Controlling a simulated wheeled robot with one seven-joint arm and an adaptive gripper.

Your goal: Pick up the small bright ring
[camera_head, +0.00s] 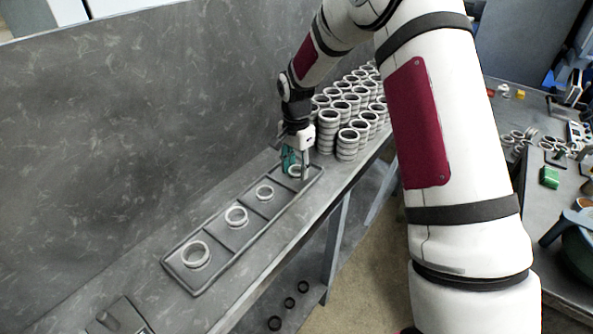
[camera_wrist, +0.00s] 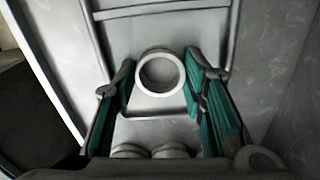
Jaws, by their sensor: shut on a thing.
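A small bright ring (camera_wrist: 160,93) sits between the two green-padded fingers of my gripper (camera_wrist: 160,84) in the wrist view. My gripper is shut on it. In the head view my gripper (camera_head: 296,167) points down at the far compartment of a long grey tray (camera_head: 222,271), and the ring (camera_head: 295,175) shows partly behind the fingers. The ring is in or just above that compartment; I cannot tell whether it touches the tray floor. Three other rings lie in the tray: a large one (camera_head: 184,261) nearest, a medium one (camera_head: 228,219) and a smaller one (camera_head: 257,193).
Stacks of rings (camera_head: 347,145) stand on the bench just beyond the tray. A grey wall (camera_head: 110,110) rises along the bench's left side. The bench's right edge drops to the floor. Another table (camera_head: 560,215) with loose rings and a green block (camera_head: 549,177) stands at right.

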